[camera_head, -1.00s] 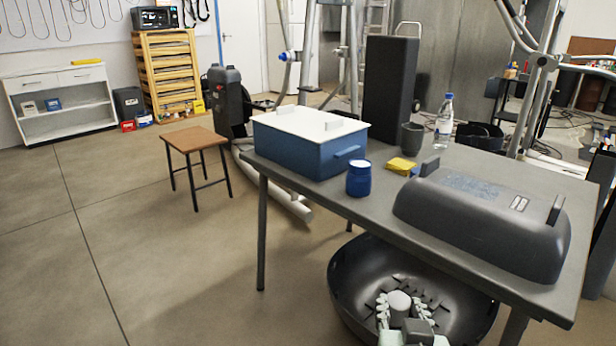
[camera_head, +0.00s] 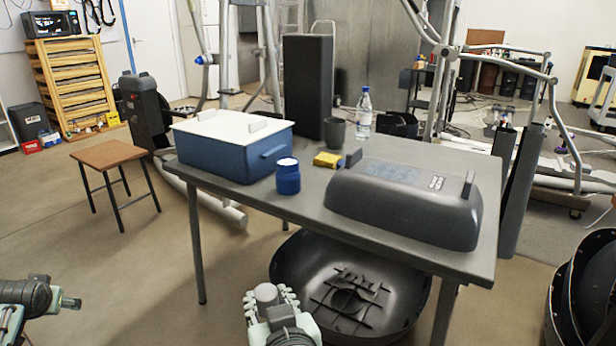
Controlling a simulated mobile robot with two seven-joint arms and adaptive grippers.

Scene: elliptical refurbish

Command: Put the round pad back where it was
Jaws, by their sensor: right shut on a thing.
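My right gripper (camera_head: 270,297) is at the bottom centre, in front of the table and over the near left rim of a big black bowl. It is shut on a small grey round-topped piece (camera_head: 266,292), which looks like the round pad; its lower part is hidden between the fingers. Part of my left arm shows at the lower left, with its dark end piece (camera_head: 40,297) pointing right. I cannot make out its fingers clearly, nor any object in them.
The grey table (camera_head: 305,205) bears a blue box with white lid (camera_head: 232,150), a blue jar (camera_head: 288,178), a yellow item (camera_head: 327,160), a cup, a bottle and a dark grey casing (camera_head: 400,203). The black bowl (camera_head: 415,300) stands below, holding a black grid. A wooden stool (camera_head: 107,155) is left.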

